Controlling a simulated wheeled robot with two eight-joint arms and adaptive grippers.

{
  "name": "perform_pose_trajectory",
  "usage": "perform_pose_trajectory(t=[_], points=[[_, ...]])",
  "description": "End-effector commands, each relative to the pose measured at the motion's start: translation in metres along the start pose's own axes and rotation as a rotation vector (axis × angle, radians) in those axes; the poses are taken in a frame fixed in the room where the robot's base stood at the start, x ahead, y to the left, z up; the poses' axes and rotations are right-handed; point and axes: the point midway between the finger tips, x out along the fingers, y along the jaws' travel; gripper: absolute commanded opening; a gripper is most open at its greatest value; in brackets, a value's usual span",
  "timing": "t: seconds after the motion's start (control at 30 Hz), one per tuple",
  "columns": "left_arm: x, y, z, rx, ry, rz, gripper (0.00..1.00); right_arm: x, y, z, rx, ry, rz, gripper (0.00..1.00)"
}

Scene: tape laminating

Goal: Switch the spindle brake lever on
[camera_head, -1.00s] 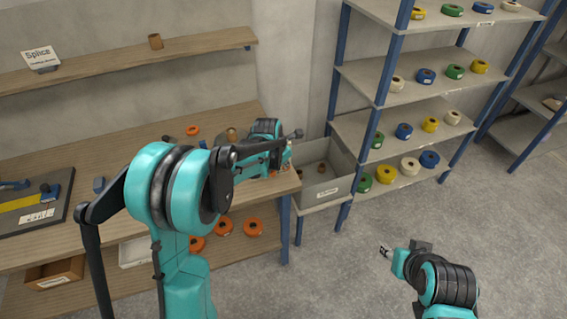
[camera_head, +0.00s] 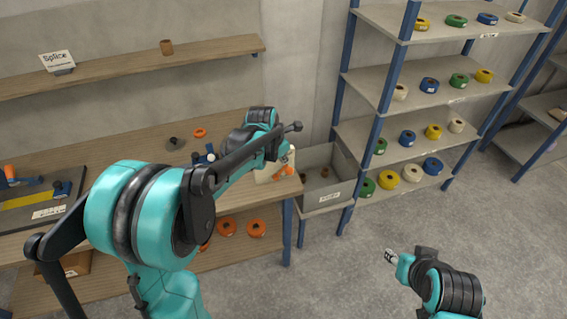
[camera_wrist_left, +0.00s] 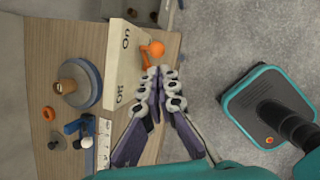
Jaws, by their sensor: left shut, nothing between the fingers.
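The orange brake lever (camera_wrist_left: 153,48) shows in the wrist view on a pale block (camera_wrist_left: 127,60) with dark lettering, near the edge of the wooden bench. The lettering nearer the knob looks like "ON", seen turned round. My left gripper (camera_wrist_left: 160,73) is shut and empty, its fingertips just below the knob; I cannot tell whether they touch it. In the head view the lever (camera_head: 283,173) is at the bench's right end, and my left arm hides most of the left gripper. My right gripper (camera_head: 390,256) is over the floor, too small to judge.
A round grey-blue spindle base with a wooden core (camera_wrist_left: 80,85) and an orange roll (camera_wrist_left: 48,113) stand on the bench. A grey bin (camera_head: 327,185) is right of the bench. A rack of tape rolls (camera_head: 390,125) stands beyond. The floor at lower right is clear.

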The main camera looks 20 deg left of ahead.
Motion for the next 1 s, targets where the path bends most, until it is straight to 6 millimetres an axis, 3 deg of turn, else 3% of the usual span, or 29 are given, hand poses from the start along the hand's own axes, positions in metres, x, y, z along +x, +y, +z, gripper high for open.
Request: perform_pose_trajectory(t=[0.1,0.23,0.83,1.0], points=[[-0.018,-0.003,0.006,0.001,0.000,-0.001,0.00,-0.004,0.000,-0.003,0.000,0.000,0.000,0.40],[-0.028,-0.004,0.009,0.001,0.000,-0.001,0.00,-0.005,0.000,-0.004,0.000,0.000,0.000,0.40],[-0.031,-0.005,0.008,0.010,-0.001,0.000,0.00,-0.005,0.000,-0.003,0.000,0.000,0.000,0.40],[-0.045,-0.019,-0.008,0.229,-0.007,0.018,0.00,0.004,0.000,0.003,0.000,0.000,0.000,0.40]])
